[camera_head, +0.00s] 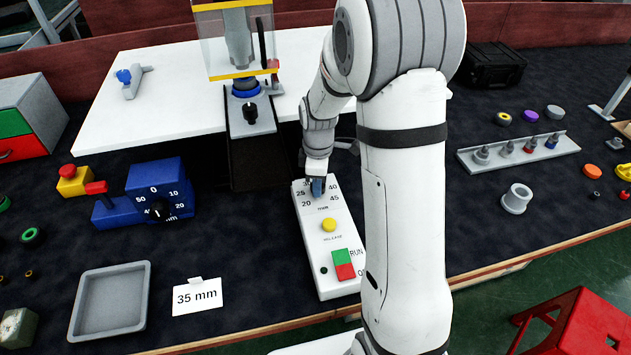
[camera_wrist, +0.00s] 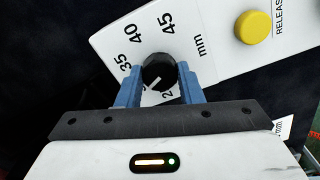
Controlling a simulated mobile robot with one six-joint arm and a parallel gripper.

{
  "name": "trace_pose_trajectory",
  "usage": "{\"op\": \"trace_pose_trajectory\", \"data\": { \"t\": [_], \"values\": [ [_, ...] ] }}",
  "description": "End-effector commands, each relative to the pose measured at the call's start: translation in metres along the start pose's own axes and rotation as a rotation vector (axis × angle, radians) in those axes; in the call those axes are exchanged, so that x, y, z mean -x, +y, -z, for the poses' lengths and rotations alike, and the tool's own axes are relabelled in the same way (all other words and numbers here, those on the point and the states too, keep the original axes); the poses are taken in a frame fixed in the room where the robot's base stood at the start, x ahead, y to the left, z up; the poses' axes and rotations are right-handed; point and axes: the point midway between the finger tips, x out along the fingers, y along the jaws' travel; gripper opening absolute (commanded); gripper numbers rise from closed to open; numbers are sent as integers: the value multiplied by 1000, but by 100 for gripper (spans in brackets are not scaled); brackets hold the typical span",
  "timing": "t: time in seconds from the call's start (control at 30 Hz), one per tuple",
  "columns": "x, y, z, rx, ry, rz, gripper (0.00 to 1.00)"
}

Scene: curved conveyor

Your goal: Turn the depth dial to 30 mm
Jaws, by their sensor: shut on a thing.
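The black depth dial (camera_wrist: 158,71) sits on a white control panel (camera_head: 316,268) marked 20, 25, 40 and 45 with "mm" in the head view. My gripper (camera_head: 317,187) is over the dial at the panel's far end. In the wrist view, the blue fingers of my gripper (camera_wrist: 160,76) are closed on the dial from both sides. The dial's white pointer line points to the lower left, below the visible 35. The scale marks there are hidden by the left finger, so I cannot read the exact setting.
A yellow button (camera_head: 328,225) and a green-red switch (camera_head: 343,264) share the panel. A blue box with a black knob (camera_head: 158,209) stands left. A card reading "35 mm" (camera_head: 197,296) lies beside a grey tray (camera_head: 147,292). A guarded press (camera_head: 240,45) stands behind.

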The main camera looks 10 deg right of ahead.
Motion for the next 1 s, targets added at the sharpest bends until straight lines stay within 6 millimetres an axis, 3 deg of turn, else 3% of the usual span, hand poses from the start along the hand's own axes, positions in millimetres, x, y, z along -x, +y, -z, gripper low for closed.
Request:
{"op": "trace_pose_trajectory", "data": {
  "t": [0.17, 0.2, 0.43, 0.77, 1.0],
  "values": [
    [2, 2, 1, -1, 3, -8, 11],
    [2, 2, 1, -1, 3, -7, 36],
    [1, 1, 1, -1, 2, -4, 55],
    [7, 1, 1, -1, 1, -4, 55],
    [46, 1, 1, -1, 2, -7, 55]
  ]
}}
